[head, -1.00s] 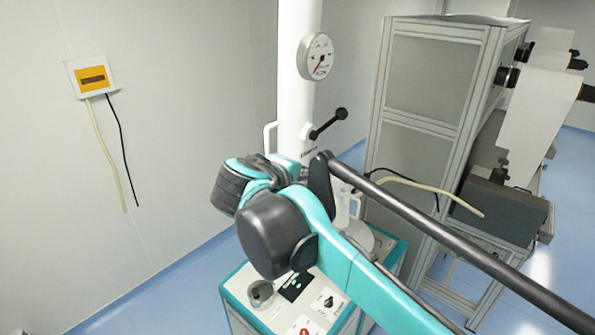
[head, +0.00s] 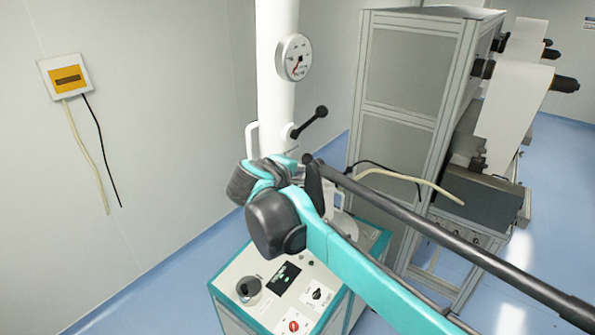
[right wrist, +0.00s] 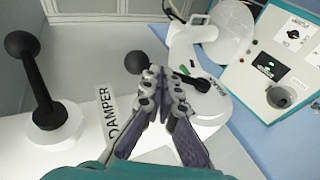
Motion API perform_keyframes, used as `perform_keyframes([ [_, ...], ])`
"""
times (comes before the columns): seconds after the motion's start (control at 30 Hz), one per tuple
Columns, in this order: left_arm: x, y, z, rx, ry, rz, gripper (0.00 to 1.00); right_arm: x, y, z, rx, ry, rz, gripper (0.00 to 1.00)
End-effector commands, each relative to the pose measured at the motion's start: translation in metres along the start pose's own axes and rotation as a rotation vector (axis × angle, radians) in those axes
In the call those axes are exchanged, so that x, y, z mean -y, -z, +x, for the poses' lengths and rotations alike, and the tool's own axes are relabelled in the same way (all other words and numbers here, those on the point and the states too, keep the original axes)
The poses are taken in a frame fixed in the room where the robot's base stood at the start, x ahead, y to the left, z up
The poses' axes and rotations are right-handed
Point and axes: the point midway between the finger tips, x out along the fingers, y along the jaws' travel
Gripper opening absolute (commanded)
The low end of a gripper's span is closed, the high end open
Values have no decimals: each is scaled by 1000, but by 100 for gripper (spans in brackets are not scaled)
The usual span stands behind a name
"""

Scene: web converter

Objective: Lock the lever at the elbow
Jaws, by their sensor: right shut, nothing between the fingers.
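In the right wrist view a black ball knob (right wrist: 137,62) shows just beyond my right gripper's fingertips. A black lever hub with a short arm (right wrist: 193,79) lies to their right on a white fitting, near a small green mark. The fingers hide the stretch between knob and hub, so I cannot tell whether they touch it. My right gripper (right wrist: 164,76) is shut and empty. In the head view my right arm hides most of this fitting. My left gripper is not in view.
Another black ball-ended lever (right wrist: 40,85) stands beside the DAMPER label (right wrist: 110,118); the head view shows a black lever (head: 310,123) on the white column (head: 277,85). A gauge (head: 294,57), control console (head: 235,272) and framed cabinet (head: 405,70) surround the arm. Floor at left is clear.

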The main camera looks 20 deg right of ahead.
Motion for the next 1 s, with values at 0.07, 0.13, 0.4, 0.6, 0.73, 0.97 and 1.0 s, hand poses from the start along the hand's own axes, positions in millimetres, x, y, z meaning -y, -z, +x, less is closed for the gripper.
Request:
perform_keyframes([
  [0.07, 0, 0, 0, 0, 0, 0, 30, 0, 0, 0, 0, 0, 0, 0],
  [0.13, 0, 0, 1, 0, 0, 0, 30, -1, 0, 1, 0, 0, 0, 0],
  [0.4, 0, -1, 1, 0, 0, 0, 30, -2, -1, 3, 0, 0, 1, 0],
  [0.6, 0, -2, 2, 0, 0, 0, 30, -3, -2, 5, 0, 0, 1, 0],
  [0.73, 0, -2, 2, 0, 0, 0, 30, -3, -2, 6, 0, 0, 0, 0],
  [0.97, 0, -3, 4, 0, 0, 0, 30, -4, -3, 9, 0, 0, 0, 0],
  [1.0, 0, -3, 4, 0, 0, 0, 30, -4, -3, 10, 0, 0, 0, 0],
])
